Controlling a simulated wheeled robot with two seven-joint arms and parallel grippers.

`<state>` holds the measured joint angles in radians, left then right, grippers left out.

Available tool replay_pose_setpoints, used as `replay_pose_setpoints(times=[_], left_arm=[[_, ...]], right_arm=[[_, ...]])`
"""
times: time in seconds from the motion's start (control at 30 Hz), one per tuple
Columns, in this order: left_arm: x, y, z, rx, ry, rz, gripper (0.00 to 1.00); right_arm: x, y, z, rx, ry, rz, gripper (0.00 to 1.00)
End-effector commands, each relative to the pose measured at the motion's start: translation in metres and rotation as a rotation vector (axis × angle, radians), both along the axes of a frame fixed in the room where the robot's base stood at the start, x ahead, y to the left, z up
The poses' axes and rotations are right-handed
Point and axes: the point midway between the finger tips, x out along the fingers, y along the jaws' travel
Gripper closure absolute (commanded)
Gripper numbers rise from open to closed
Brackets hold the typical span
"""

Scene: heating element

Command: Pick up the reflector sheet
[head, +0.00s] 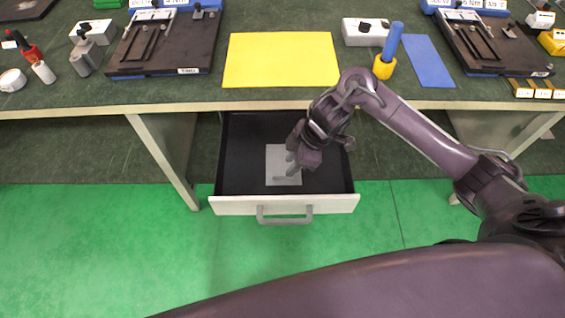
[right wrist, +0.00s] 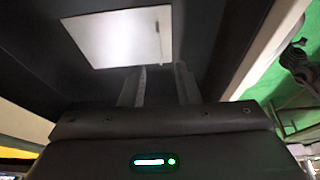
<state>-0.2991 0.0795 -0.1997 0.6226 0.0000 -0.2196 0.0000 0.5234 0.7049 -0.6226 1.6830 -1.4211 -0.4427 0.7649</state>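The reflector sheet (head: 276,160) is a flat, light grey rectangle lying on the dark floor of the open drawer (head: 240,170). In the right wrist view the sheet (right wrist: 115,38) looks bright, just beyond my fingers, with a thin dark line near its right side. My right gripper (head: 287,172) reaches down into the drawer over the right part of the sheet and hides some of it. In the right wrist view its two fingers (right wrist: 162,82) stand apart with nothing between them. I cannot tell whether a fingertip touches the sheet. My left gripper is not in view.
The drawer's pale front with its grey handle (head: 285,218) faces me. The workbench edge (head: 120,112) overhangs the drawer's back. On the bench are a yellow mat (head: 281,60), a blue mat (head: 429,62), a yellow-and-blue tool (head: 388,53) and fixtures. The green floor in front is clear.

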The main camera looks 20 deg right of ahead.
Motion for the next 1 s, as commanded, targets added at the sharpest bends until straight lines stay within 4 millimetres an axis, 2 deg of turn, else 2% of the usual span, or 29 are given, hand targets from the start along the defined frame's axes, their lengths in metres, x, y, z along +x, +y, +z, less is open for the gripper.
replay_pose_setpoints(times=[0.17, 0.4, 0.67, 0.77, 0.9, 1.0], left_arm=[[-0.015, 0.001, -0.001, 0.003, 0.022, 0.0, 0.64], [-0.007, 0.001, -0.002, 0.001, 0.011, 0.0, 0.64], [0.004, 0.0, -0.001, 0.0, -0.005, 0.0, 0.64], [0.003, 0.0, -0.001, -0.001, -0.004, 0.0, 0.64], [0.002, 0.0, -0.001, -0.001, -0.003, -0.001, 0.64], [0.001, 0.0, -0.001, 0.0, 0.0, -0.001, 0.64]], right_arm=[[0.0, 0.005, -0.022, 0.001, 0.003, -0.001, 0.71], [0.002, 0.015, -0.053, 0.0, -0.001, 0.0, 0.71], [0.003, 0.016, -0.056, -0.001, -0.004, -0.001, 0.71], [0.003, 0.016, -0.056, -0.001, -0.004, -0.001, 0.8], [0.003, 0.016, -0.056, -0.001, -0.004, -0.001, 0.98], [0.003, 0.016, -0.056, -0.001, -0.003, 0.0, 1.0]])
